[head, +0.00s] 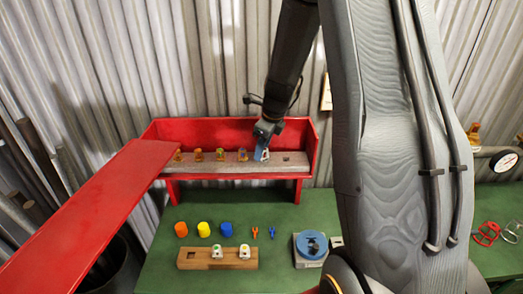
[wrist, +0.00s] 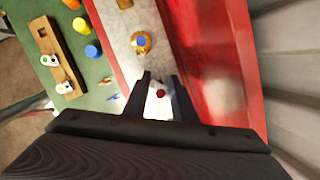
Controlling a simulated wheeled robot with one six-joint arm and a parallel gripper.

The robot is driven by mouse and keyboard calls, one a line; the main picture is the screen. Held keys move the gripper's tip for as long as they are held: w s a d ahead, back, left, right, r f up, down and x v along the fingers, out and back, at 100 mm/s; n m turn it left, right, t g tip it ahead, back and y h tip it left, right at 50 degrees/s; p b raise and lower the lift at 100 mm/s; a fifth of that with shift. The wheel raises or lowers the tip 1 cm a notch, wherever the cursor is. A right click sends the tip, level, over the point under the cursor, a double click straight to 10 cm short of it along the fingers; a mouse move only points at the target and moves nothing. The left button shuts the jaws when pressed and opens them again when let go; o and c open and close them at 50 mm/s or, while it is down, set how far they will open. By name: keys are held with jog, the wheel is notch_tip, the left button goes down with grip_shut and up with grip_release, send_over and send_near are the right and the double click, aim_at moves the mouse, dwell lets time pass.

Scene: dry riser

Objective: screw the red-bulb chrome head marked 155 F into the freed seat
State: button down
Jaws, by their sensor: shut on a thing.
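My gripper (head: 263,144) points down at the row on the ledge of the red cabinet (head: 311,145). It is shut on a pale chrome head (head: 262,155), whose red centre shows between the fingers in the wrist view (wrist: 160,93). The head is at the row's right part, between a brass head with a blue spot (head: 242,154) and a dark square hole (head: 286,158). I cannot tell whether it touches or sits in a seat. Its seat is hidden below it, and no 155 F mark is readable.
Several brass heads (head: 198,155) stand left along the ledge. The cabinet's red door (head: 110,210) hangs open. On the green bench (head: 165,275) are a wooden block (head: 204,264) with two pale heads and an empty hole, coloured caps (head: 203,229), small clips and a grey-and-blue device (head: 312,246).

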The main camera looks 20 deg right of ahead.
jog(key=c, duration=1.6)
grip_release()
jog(key=shift+w+d+r, duration=0.15)
jog(key=shift+o, duration=0.6)
jog(key=n+b, duration=0.1)
jog(key=n, duration=0.2)
jog(key=shift+f+y, duration=0.2)
jog(key=shift+y, duration=0.2)
jog(key=n, duration=0.1)
jog(key=n+g, duration=0.1)
jog(key=n, duration=0.3)
jog(key=shift+s+a+g+y+b, duration=0.25)
jog(key=shift+s+g+y+b, duration=0.05)
jog(key=shift+s+y+b, duration=0.1)
jog(key=n+g, duration=0.1)
jog(key=n, duration=0.3)
jog(key=shift+s, duration=0.2)
jog(key=n, duration=0.2)
jog(key=n+g, duration=0.1)
jog(key=n, duration=0.2)
jog(key=shift+s+d+g+p, duration=0.1)
jog(key=shift+s+g+p, duration=0.05)
jog(key=shift+g+p, duration=0.2)
